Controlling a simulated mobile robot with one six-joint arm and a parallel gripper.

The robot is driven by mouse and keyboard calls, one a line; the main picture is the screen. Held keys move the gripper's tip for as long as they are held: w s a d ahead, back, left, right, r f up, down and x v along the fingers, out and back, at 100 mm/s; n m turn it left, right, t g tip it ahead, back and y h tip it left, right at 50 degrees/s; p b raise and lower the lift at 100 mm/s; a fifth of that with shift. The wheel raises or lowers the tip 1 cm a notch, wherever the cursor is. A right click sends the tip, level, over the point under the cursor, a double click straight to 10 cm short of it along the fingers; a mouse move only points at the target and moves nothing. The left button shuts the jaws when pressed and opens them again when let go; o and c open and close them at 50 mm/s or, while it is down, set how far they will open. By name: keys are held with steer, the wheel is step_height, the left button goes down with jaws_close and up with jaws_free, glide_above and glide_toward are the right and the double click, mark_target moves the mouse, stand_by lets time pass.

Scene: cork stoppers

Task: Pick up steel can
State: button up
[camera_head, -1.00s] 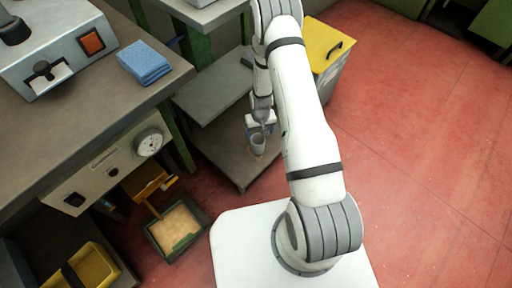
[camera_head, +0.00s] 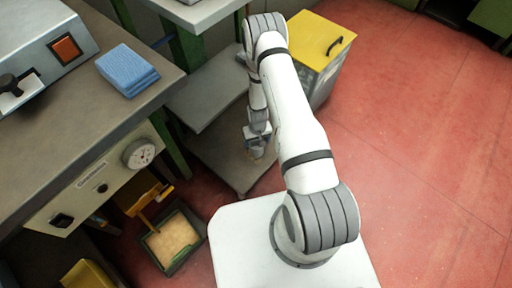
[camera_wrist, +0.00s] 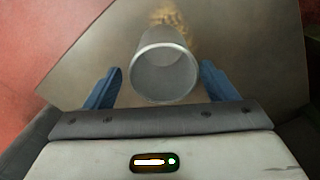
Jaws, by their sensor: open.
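The steel can (camera_wrist: 166,76) is an open-topped grey metal cup in the wrist view. It stands between the two blue fingers of my gripper (camera_wrist: 160,85), with a visible gap on each side. My gripper is open around it and not closed on it. In the head view my gripper (camera_head: 257,146) is low over the lower shelf (camera_head: 222,158), and the can is mostly hidden by it there.
Brown granules (camera_wrist: 170,17) lie scattered on the shelf just beyond the can. A yellow-lidded bin (camera_head: 318,42) stands behind my arm. A workbench (camera_head: 75,125) with a blue cloth stack (camera_head: 127,70) is at left. Open red floor lies at right.

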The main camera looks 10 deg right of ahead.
steer(key=f+b, duration=0.1)
steer(key=f, duration=0.1)
steer(key=f+b, duration=0.1)
steer(key=f, duration=0.2)
steer(key=shift+w+a+f, duration=0.1)
steer(key=shift+a+f, duration=0.1)
steer(key=shift+c, duration=0.2)
steer(key=c, duration=1)
steer(key=shift+c, duration=0.2)
steer(key=shift+r, duration=0.1)
